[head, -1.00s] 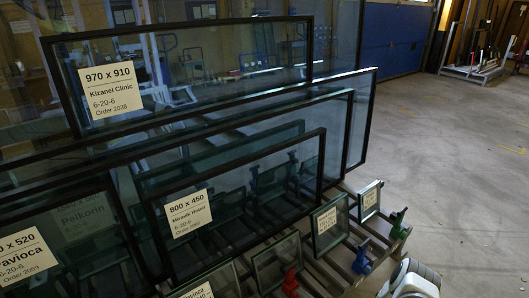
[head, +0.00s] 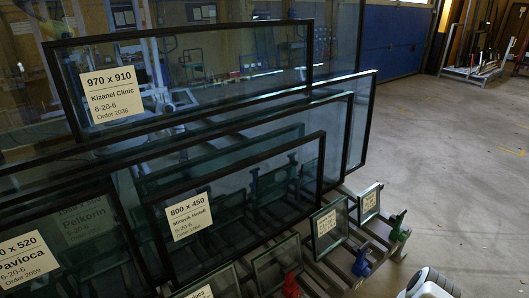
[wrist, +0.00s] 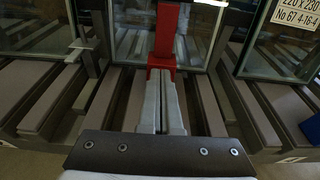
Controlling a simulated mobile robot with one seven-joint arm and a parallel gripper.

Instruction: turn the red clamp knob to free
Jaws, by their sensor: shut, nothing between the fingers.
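The red clamp (wrist: 166,32) stands straight ahead in the wrist view, an upright red bar with a wider red block at its foot. It also shows at the bottom edge of the head view (head: 291,286), partly cut off. I cannot make out its knob as a separate part. My gripper (wrist: 161,76) is shut and empty. Its fingertips point at the foot of the red clamp and overlap it in the picture; I cannot tell whether they touch. My gripper does not show in the head view.
Blue (head: 361,263) and green (head: 398,224) clamps stand along the rack, right of the red one. Small glass panes lean behind them, including a labelled one (wrist: 283,45). Dark slats (wrist: 58,98) lie beneath. Open floor (head: 465,170) is at the right.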

